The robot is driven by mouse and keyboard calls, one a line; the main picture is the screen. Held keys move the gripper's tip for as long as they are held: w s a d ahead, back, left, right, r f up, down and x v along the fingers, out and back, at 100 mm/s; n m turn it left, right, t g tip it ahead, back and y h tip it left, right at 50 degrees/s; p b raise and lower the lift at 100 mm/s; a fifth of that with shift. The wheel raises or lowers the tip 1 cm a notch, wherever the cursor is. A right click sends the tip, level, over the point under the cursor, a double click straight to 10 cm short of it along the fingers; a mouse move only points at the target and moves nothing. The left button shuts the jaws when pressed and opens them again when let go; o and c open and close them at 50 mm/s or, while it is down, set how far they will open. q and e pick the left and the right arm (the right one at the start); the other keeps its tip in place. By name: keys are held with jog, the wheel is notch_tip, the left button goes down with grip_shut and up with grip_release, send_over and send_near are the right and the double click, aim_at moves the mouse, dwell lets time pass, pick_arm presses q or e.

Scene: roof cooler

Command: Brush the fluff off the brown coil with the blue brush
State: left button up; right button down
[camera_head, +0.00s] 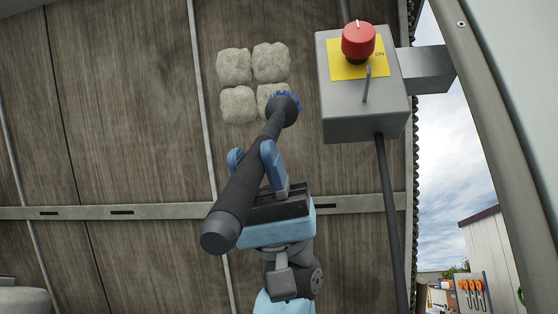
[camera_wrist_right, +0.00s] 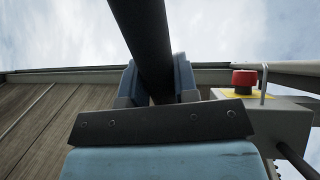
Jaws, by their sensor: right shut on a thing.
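The brown coil (camera_head: 130,165) is a large ribbed panel filling the left of the head view. Several grey fluff pads sit on it in a two-by-two cluster: upper left (camera_head: 234,67), upper right (camera_head: 271,62), lower left (camera_head: 238,105) and lower right (camera_head: 266,94). My right gripper (camera_head: 262,165) is shut on the dark handle of the blue brush (camera_head: 245,180). The brush's blue bristles overlap the lower right pad, partly hiding it; contact cannot be told. The handle also crosses the right wrist view (camera_wrist_right: 152,45) between the fingers (camera_wrist_right: 157,85). My left gripper is not in view.
A grey switch box (camera_head: 362,110) with a red knob (camera_head: 358,41) stands right of the fluff, close to the brush head. A dark conduit (camera_head: 391,220) runs down from it. A pale frame edge (camera_head: 500,110) borders the right. The panel left of the fluff is clear.

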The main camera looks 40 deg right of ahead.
jog(key=w+d+r+p, duration=0.2)
jog(key=r+p, duration=0.1)
jog(key=w+d+r+p, duration=0.1)
jog(key=shift+d+r+p, duration=0.1)
jog(key=shift+r+p, duration=0.3)
jog(key=shift+w+d+r+p, duration=0.35)
jog(key=shift+w+r+p, duration=0.05)
jog(key=shift+w+p, duration=0.05)
jog(key=shift+w+d+r, duration=0.1)
jog(key=shift+d+r, duration=0.05)
jog(key=shift+d, duration=0.05)
